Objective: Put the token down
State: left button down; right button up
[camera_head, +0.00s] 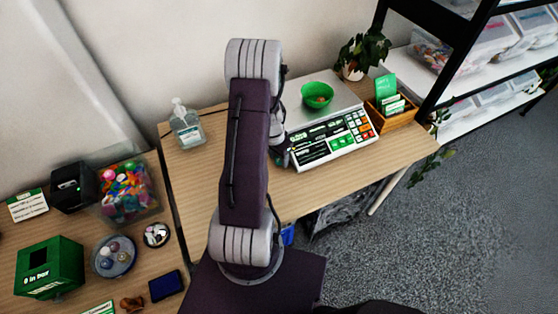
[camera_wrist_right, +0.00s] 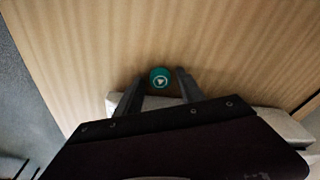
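The token (camera_wrist_right: 159,77) is a small round teal disc with a white mark. In the right wrist view it appears to lie flat on the wooden tabletop, between the fingertips of my right gripper (camera_wrist_right: 160,76). A gap shows on both sides of it, so the fingers are open and do not touch it. In the head view my right gripper (camera_head: 281,156) is mostly hidden behind my arm, at the left side of the scale. The token is hidden in that view. My left gripper is in neither view.
The white scale (camera_head: 335,143) with a green bowl (camera_head: 317,95) stands right of my arm. A sanitizer bottle (camera_head: 186,124) stands on the left. A plant (camera_head: 363,53) and wooden card box (camera_head: 389,115) are beyond the scale. The table's front right (camera_head: 400,155) is clear.

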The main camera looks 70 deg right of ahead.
aim_at(280, 160)
grip_shut()
jog(key=shift+r, duration=0.3)
jog(key=r, duration=0.2)
jog(key=r+p, duration=0.1)
jog(key=r, duration=0.1)
jog(key=shift+s+r, duration=0.1)
jog(key=shift+s, duration=0.25)
jog(key=s+a+r, duration=0.2)
jog(key=s+r, duration=0.1)
jog(key=s, duration=0.2)
jog(key=s+a+r+p, duration=0.1)
jog(key=s+a+r, duration=0.1)
jog(key=s, duration=0.3)
jog(key=shift+s+r, duration=0.15)
jog(key=shift+r, duration=0.45)
